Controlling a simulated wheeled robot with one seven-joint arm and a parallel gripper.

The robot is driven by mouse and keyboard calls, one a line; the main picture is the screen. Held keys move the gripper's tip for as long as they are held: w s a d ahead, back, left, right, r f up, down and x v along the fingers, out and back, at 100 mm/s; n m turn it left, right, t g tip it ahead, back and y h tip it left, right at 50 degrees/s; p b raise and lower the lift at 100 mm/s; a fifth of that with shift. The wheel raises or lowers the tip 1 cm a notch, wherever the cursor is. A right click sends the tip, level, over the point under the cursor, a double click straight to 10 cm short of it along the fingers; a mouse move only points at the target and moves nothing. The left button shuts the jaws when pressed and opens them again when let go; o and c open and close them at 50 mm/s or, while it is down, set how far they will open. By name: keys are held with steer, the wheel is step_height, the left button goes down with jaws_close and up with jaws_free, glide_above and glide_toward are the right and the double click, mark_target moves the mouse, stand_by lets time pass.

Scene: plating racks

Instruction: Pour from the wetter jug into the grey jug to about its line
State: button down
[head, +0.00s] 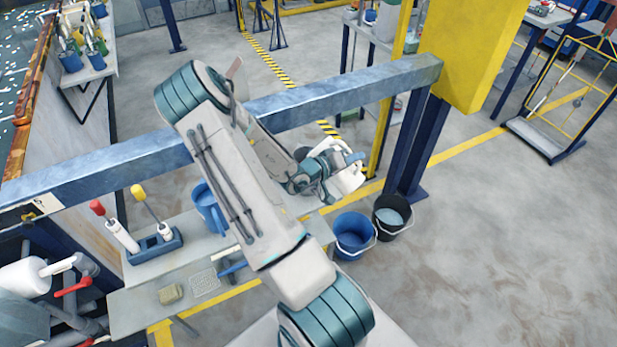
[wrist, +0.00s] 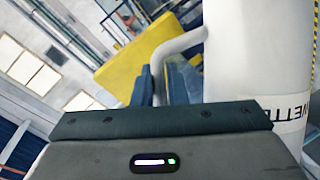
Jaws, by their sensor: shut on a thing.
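The wetter jug is a white jug (head: 349,180) beside my gripper (head: 328,168) at the middle of the head view. In the wrist view the white jug (wrist: 257,50) stands large at the right, with part of its "WETTE" label showing. My gripper (wrist: 180,88) is shut on the jug's handle. The jug looks tilted in the head view; its mouth and contents are not visible. I cannot pick out the grey jug or its line; a small dark rounded thing (head: 302,153) shows partly behind my gripper, too hidden to name.
A grey bench (head: 150,318) carries a blue jug (head: 206,208), a blue holder (head: 160,246) with red- and yellow-topped tools, and a sponge (head: 171,293). A blue bucket (head: 354,236) and a black bucket (head: 393,217) stand on the floor. A steel beam (head: 330,95) crosses behind my arm.

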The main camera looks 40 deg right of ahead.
mark_target(349, 151)
steer(key=shift+r, duration=0.1)
steer(key=shift+w+r+n, duration=0.25)
steer(key=shift+r+n, duration=0.05)
steer(key=shift+r, duration=0.2)
stand_by(1.1)
steer(key=shift+w+a+r+n+h, duration=0.1)
steer(key=shift+w+r+n+h, duration=0.2)
steer(key=shift+r, duration=0.2)
stand_by(0.9)
steer(key=shift+w+r+n+g, duration=0.3)
steer(key=shift+w+r+n, duration=0.05)
steer(key=shift+r+n, duration=0.1)
stand_by(0.9)
steer(key=shift+s+d+f+m+t+y+b, duration=0.15)
steer(key=shift+s+f+m+b, duration=0.3)
steer(key=shift+f+b, duration=0.3)
steer(key=shift+s+f+m+t+y+b, duration=0.2)
steer(key=shift+s+f+m+b, duration=0.1)
steer(key=shift+f+m+b, duration=0.4)
steer(key=shift+s+d+f+m+t+y+b, duration=0.1)
steer(key=shift+s+f+m+t+y+b, duration=0.1)
steer(key=shift+s+f+b, duration=0.5)
steer(key=shift+w+r, duration=0.1)
steer(key=shift+w, duration=0.15)
